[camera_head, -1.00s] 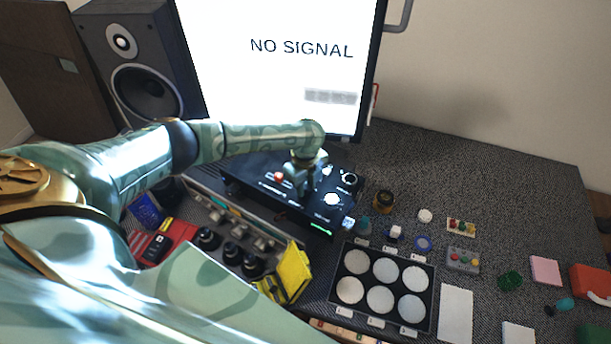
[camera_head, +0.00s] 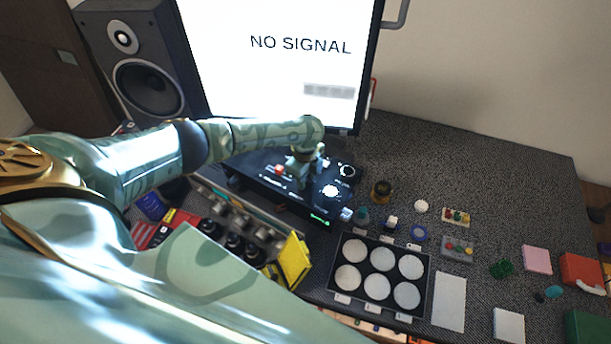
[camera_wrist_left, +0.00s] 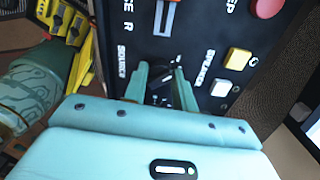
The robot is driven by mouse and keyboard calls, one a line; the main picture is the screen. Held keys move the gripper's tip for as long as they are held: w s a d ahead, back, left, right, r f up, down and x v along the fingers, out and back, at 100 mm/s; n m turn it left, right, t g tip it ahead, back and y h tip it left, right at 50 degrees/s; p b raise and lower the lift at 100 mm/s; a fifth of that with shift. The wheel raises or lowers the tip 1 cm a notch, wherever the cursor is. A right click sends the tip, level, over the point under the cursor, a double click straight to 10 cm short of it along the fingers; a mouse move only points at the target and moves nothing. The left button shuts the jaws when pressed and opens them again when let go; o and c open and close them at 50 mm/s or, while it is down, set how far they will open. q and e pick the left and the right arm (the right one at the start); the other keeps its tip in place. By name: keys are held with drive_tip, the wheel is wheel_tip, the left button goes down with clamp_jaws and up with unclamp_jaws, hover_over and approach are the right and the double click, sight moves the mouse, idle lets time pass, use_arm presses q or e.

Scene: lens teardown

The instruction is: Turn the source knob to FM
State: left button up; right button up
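The black control box (camera_head: 247,165) stands below the screen in the head view, with a red button, light dials and a green light on it. My left gripper (camera_head: 300,182) points down onto its top. In the left wrist view its two teal fingers (camera_wrist_left: 161,68) stand apart on either side of a dark part beside the SOURCE label (camera_wrist_left: 123,66). This part looks like the source knob, but it is mostly hidden in shadow. I cannot tell whether the fingers touch it, or where its pointer is. My right gripper is not in view.
A screen (camera_head: 285,70) reading NO SIGNAL stands behind. A tray of pale discs (camera_head: 340,297) lies at front right. The back right of the table is clear.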

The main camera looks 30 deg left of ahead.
use_arm(q)
drive_tip(key=o, duration=0.4)
wheel_tip(320, 180, up, 16)
drive_tip(key=p, duration=0.3)
drive_tip(key=shift+r, duration=0.15)
